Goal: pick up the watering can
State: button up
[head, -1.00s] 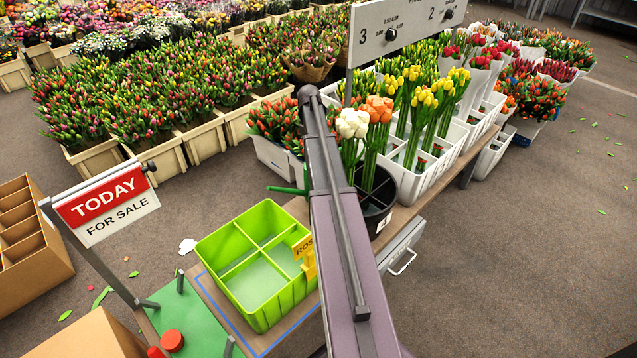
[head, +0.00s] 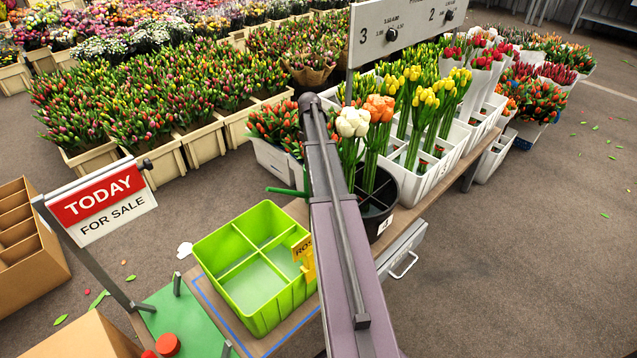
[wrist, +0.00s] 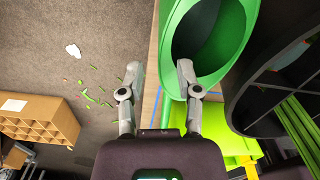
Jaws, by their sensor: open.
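The green watering can (wrist: 171,60) shows in the wrist view at top centre, with its wide dark opening facing the camera. In the head view only a thin green part of it (head: 284,191) shows left of my arm; the rest is hidden behind the arm. My gripper (wrist: 160,72) is open and empty. Its right fingertip overlaps the can's rim in the picture, and its left fingertip is over the floor, left of the can. A green edge of the can lies between the fingers. I cannot tell whether either finger touches it. The gripper is hidden in the head view.
A black bucket (head: 379,213) of tulips stands close right of the can, also large in the wrist view (wrist: 245,110). A lime-green divided crate (head: 256,309) is on the bench in front. White bins of tulips (head: 436,176) stand further right. A sale sign (head: 102,204) is at left.

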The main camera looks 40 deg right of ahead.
jog(key=shift+s+f+b, duration=0.1)
jog(key=shift+f+b, duration=1.4)
jog(key=shift+f, duration=0.3)
grip_shut()
